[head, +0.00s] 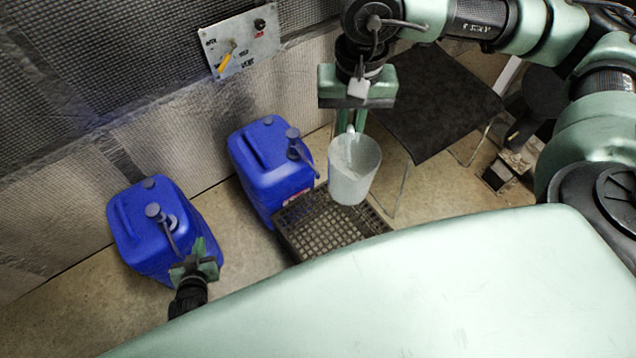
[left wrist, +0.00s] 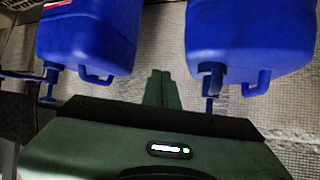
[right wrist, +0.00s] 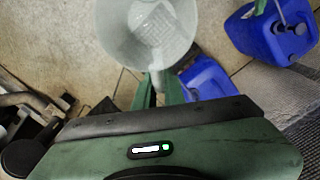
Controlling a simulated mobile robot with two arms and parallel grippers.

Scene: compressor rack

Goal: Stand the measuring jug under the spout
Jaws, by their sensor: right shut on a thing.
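The measuring jug (head: 353,180) is pale and translucent. My right gripper (head: 351,128) is shut on its handle and holds it upright above the dark grated crate (head: 325,228). In the right wrist view the jug (right wrist: 150,30) shows between and beyond the fingers (right wrist: 159,90). A blue canister (head: 262,165) has a dark spout (head: 302,152) reaching toward the crate; the jug is just right of it, apart in the picture. A second blue canister (head: 150,230) has a similar spout (head: 165,225). My left gripper (head: 198,262) is near that spout, its fingers (left wrist: 162,90) together and empty.
A wall panel (head: 240,42) with a yellow lever (head: 227,56) is above the canisters. A dark flat-topped stand (head: 435,105) is right of the jug. Machinery parts (head: 515,160) stand farther right. Bare floor lies in front of the left canister.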

